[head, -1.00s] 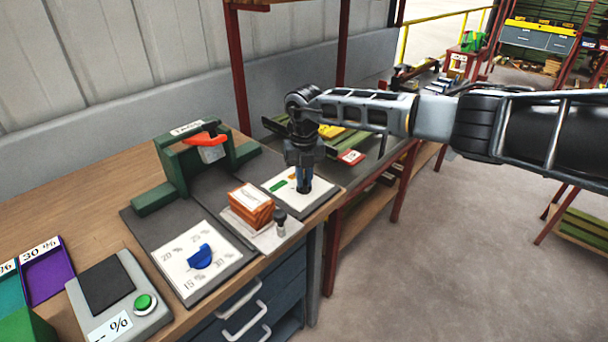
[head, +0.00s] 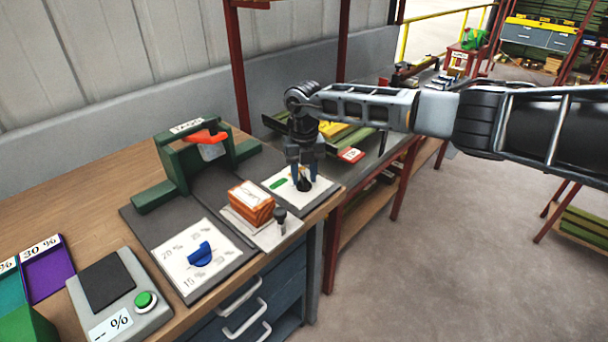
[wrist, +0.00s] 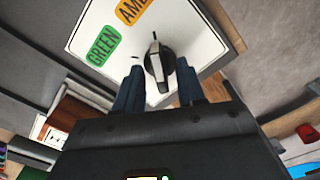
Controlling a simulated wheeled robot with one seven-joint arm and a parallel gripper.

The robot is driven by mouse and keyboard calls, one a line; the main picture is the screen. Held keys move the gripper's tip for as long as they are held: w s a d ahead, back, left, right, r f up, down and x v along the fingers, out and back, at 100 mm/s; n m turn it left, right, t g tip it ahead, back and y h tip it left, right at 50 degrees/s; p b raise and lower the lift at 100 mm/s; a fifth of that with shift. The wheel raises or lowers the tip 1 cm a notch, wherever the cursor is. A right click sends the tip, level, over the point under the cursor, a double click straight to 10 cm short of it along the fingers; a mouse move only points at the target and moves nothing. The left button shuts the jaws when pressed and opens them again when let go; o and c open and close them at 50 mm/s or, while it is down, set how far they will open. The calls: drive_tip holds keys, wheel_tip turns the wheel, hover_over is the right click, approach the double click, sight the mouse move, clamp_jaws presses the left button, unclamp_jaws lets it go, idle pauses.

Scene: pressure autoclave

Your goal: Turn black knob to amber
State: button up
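The black knob (head: 304,184) sits on a white dial plate (head: 325,187) at the right end of the bench. In the wrist view the knob (wrist: 158,66) has a white pointer line toward the top of the picture. The green label (wrist: 103,46) lies left of it and the amber label (wrist: 130,11), partly cut off, is above left. The pointer is to the right of both labels. My gripper (head: 305,174) is above the plate, pointing down, its blue fingers apart on either side of the knob. I see no clear contact.
Left of the plate are an orange-brown block (head: 251,203), a small dark post (head: 280,215) and a blue dial knob (head: 200,254). A green stand with a red handle (head: 205,138) stands behind. A scale with a green button (head: 145,300) is at front left.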

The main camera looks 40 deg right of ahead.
sight(305, 176)
wheel_tip(305, 176, up, 7)
drive_tip(key=shift+r+b, duration=0.2)
drive_tip(key=shift+b, duration=0.35)
drive_tip(key=shift+s, duration=0.1)
